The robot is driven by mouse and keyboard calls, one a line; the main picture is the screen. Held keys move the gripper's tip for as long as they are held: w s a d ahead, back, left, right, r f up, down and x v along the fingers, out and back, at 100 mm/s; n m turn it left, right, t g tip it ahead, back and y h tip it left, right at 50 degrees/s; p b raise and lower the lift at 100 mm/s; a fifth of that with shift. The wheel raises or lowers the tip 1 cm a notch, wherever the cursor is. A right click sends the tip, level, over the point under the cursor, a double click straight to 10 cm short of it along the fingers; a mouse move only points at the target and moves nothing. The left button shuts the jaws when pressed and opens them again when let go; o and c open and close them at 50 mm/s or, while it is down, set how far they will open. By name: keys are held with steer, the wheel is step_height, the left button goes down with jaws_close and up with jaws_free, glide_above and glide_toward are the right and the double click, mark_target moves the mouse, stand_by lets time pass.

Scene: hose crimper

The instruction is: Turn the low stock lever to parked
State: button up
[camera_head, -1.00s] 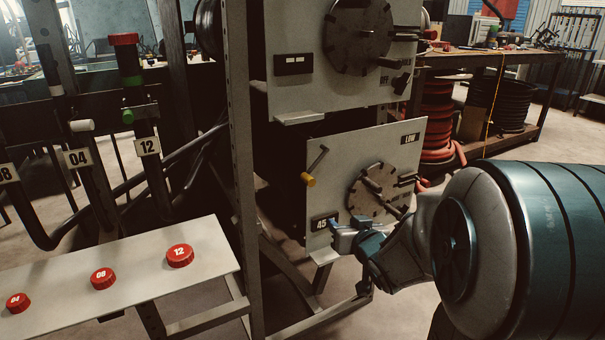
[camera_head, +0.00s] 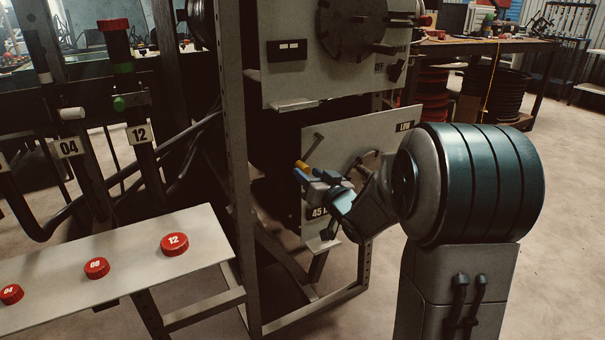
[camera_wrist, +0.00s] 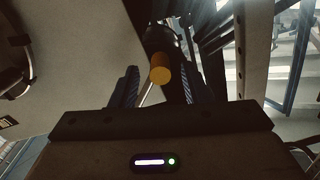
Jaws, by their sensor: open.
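The low stock lever (camera_head: 313,149) is a thin rod with a yellow-orange knob (camera_head: 302,165) on the left part of the lower panel (camera_head: 347,131), marked LOW. The rod slants down and left from its pivot. My gripper (camera_head: 306,175) is open, with its blue fingers at the knob. In the wrist view the knob (camera_wrist: 160,75) shows between the two spread fingers (camera_wrist: 157,88), apart from both in the picture. I cannot tell how deep it sits between them. My gripper and wrist hide part of the panel's dial and 45 label.
A metal rack post (camera_head: 233,150) stands left of the panel. The upper panel (camera_head: 290,80) hangs above, with a dark dial. A white shelf (camera_head: 120,262) with red numbered caps is at left. A workbench (camera_head: 480,45) stands behind. The floor at right is clear.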

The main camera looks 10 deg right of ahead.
steer(key=shift+x, duration=1.95)
